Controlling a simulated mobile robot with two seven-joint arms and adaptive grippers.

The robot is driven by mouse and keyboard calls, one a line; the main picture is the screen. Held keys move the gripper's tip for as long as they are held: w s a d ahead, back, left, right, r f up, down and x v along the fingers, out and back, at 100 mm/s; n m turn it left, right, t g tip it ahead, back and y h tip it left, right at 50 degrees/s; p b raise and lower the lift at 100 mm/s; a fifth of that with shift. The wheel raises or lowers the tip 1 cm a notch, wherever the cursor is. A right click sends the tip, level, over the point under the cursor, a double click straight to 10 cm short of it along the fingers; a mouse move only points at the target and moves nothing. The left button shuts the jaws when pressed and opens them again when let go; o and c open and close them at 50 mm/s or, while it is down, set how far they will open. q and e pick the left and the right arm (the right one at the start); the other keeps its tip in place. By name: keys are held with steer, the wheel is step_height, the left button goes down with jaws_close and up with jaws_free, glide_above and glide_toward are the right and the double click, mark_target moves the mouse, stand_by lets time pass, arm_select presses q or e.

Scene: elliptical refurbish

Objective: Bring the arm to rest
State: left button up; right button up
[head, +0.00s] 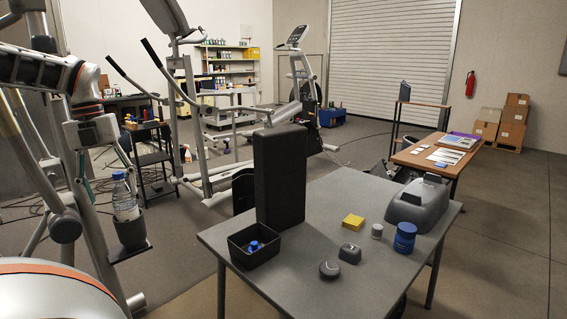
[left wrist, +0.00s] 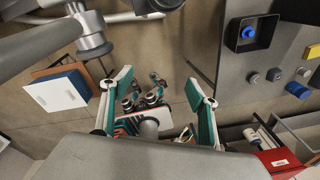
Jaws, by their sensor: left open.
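My left arm comes in from the left edge of the head view, and its gripper (head: 100,178) hangs downward in front of the elliptical trainer, left of the grey table. In the left wrist view the left gripper (left wrist: 157,80) shows two teal-padded fingers spread wide apart. Nothing is between the pads. Small items and tools lie on a lower surface below the fingers. My right gripper is not in view.
The grey table (head: 330,250) holds a black bin (head: 254,246), a tall black block (head: 281,178), a grey cover (head: 420,204) and small parts. The elliptical trainer (head: 190,120) and a bottle (head: 124,197) in its holder stand close to the gripper. Floor is clear at right.

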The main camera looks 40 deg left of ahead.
arm_select(q)
steer(key=w+d+f+m+h, duration=0.1)
steer(key=w+d+f+h, duration=0.1)
steer(key=w+d+f, duration=0.35)
steer(key=w+d+f+m+t+h, duration=0.1)
steer(key=w+d+f, duration=0.15)
steer(key=f, duration=0.55)
steer(key=w+d+f+m+h, duration=0.1)
steer(key=w+d+f+h, duration=0.15)
steer(key=d+f, duration=0.35)
steer(key=w+d+f+n+t+h+p, duration=0.1)
steer(key=w+d+f+t+h+p, duration=0.3)
steer(key=d+f, duration=0.95)
steer(key=w+d+f+n+t+y, duration=0.1)
steer(key=d+f+n+t, duration=0.3)
steer(key=d, duration=0.5)
steer(key=d+f+n+t+y, duration=0.1)
steer(key=d+f+n+t, duration=0.15)
steer(key=d+n, duration=0.55)
steer(key=s+d+f+n+g+y, duration=0.1)
steer(key=s+d+f+n+y, duration=0.5)
steer(key=s+n, duration=0.3)
steer(key=shift+d+f, duration=0.7)
steer(key=shift+d, duration=0.2)
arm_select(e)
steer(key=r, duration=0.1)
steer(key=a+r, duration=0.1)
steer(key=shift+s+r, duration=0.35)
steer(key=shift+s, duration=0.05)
